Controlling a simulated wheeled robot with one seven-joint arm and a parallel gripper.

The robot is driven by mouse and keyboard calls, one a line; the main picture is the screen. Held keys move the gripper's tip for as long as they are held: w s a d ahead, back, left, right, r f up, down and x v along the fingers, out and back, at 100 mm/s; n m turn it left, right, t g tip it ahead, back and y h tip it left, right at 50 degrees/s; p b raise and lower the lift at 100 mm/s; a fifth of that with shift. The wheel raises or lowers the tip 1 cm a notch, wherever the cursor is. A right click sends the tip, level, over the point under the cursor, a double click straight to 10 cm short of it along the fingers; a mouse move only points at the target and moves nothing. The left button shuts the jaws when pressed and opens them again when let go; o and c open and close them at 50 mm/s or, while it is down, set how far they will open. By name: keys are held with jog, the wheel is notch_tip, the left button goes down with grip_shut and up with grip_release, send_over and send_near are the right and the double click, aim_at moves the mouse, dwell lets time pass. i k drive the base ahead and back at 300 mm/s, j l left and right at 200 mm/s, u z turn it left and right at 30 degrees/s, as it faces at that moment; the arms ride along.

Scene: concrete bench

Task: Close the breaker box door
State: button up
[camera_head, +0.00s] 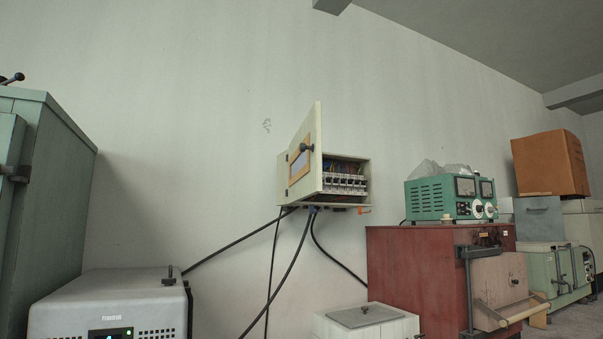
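The breaker box (346,197) is a cream metal box on the wall near the middle of the head view. Its door (304,160) stands open, hinged on the left and swung out toward me. The door has a dark round knob (306,147) and a tan-framed label (299,167) on its face. Inside, a row of breakers (345,183) and coloured wires show. My gripper is not in this view.
Black cables hang below the box. A grey machine (110,300) stands at lower left, a green cabinet (40,190) at far left. A red cabinet (410,270) bearing a green meter unit (432,198) stands right. A white box (365,322) is low in the middle.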

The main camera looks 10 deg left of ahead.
aim_at(307, 167)
jog(key=k+j, duration=0.15)
jog(key=j, duration=0.25)
jog(key=k+j, duration=0.15)
jog(key=j, duration=0.25)
jog(key=k+j, duration=0.15)
jog(key=j, duration=0.3)
jog(key=k+j, duration=0.1)
jog(key=j, duration=0.3)
jog(key=i+j, duration=0.1)
